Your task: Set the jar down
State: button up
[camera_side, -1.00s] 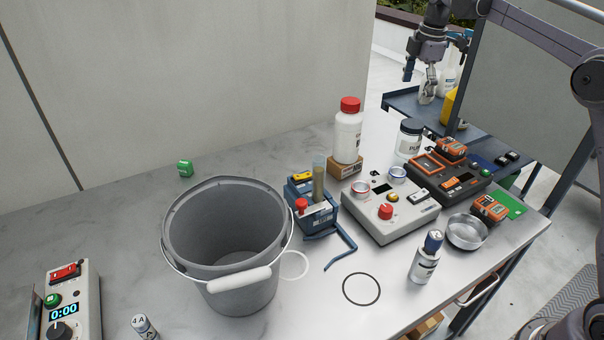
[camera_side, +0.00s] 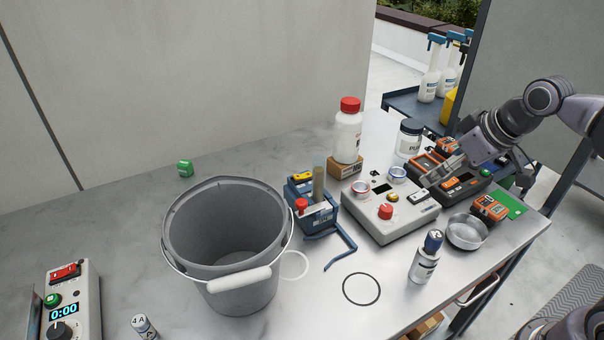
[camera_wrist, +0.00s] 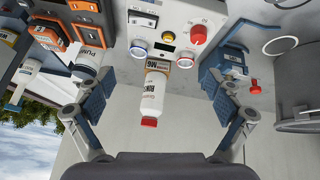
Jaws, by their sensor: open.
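A white jar with a dark lid (camera_side: 409,139) stands upright at the back of the bench, left of the orange-and-grey device. It also shows in the wrist view (camera_wrist: 88,60). A taller white bottle with a red cap (camera_side: 348,135) stands upright on a small brown block; it shows near the middle of the wrist view (camera_wrist: 152,98). My gripper (camera_side: 438,172) is over the bench's right side, near the grey control box and the orange-and-grey device. In the wrist view its fingers are spread apart with nothing held, the red-capped bottle appearing between them.
A grey bucket (camera_side: 225,268) stands at centre left. The grey control box (camera_side: 405,225), a blue holder (camera_side: 313,210), a metal dish (camera_side: 467,232) and a dark-blue-capped bottle (camera_side: 425,262) crowd the right. A black ring (camera_side: 361,303) lies in front. The left bench is mostly clear.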

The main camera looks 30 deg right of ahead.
jog(key=s+a+f+m+t, duration=0.1)
jog(key=s+f+m, duration=0.1)
jog(key=s+f, duration=0.2)
jog(key=shift+s+a+f, duration=0.25)
jog(key=shift+f, duration=0.1)
